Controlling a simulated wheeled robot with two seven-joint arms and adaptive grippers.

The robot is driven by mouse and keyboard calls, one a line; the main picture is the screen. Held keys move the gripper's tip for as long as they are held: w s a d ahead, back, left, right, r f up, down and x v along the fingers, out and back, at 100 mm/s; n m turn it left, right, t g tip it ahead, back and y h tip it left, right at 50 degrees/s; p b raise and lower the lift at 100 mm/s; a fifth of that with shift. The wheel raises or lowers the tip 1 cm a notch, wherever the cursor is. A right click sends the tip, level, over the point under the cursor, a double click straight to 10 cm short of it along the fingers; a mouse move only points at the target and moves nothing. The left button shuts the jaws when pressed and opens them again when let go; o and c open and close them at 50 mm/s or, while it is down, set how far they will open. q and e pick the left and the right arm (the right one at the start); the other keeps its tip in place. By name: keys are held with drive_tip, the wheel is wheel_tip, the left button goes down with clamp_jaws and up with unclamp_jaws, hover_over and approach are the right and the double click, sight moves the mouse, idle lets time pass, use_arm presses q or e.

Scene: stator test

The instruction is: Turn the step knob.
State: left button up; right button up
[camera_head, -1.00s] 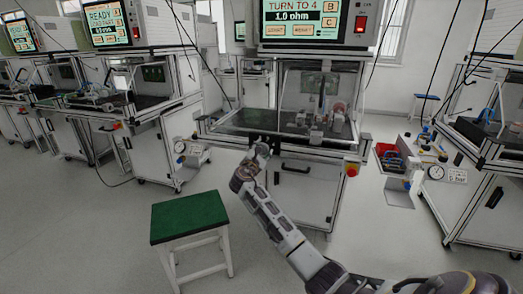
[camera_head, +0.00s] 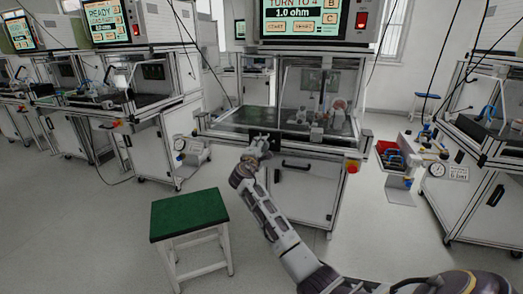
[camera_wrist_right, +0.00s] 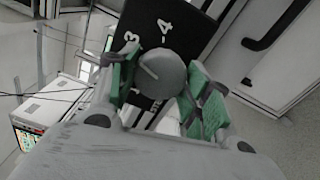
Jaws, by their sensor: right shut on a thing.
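The step knob (camera_wrist_right: 160,74) is a round grey knob with a pale pointer line, on a black plate (camera_wrist_right: 193,34) marked with 3 and 4. Its line slants to the upper left in the right wrist view. My right gripper (camera_wrist_right: 163,88) has its green-padded fingers on either side of the knob, shut on it. In the head view my right gripper (camera_head: 262,143) is at the front edge of the middle test station (camera_head: 225,133), and hides the knob. The screen (camera_head: 301,15) above reads "TURN TO 4" and "1.0 ohm". My left gripper is not in view.
A green-topped stool (camera_head: 188,213) stands on the floor left of my right arm. A red emergency button (camera_head: 352,167) sits at the station's right front corner. A red bin (camera_head: 389,155) is to the right. Other stations stand on both sides.

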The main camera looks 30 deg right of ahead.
drive_tip(key=shift+f+m, duration=0.15)
drive_tip(key=shift+m, duration=0.45)
drive_tip(key=o, duration=1)
drive_tip(key=shift+o, duration=0.2)
drive_tip(key=v, duration=1.2)
drive_tip(key=shift+m, duration=0.3)
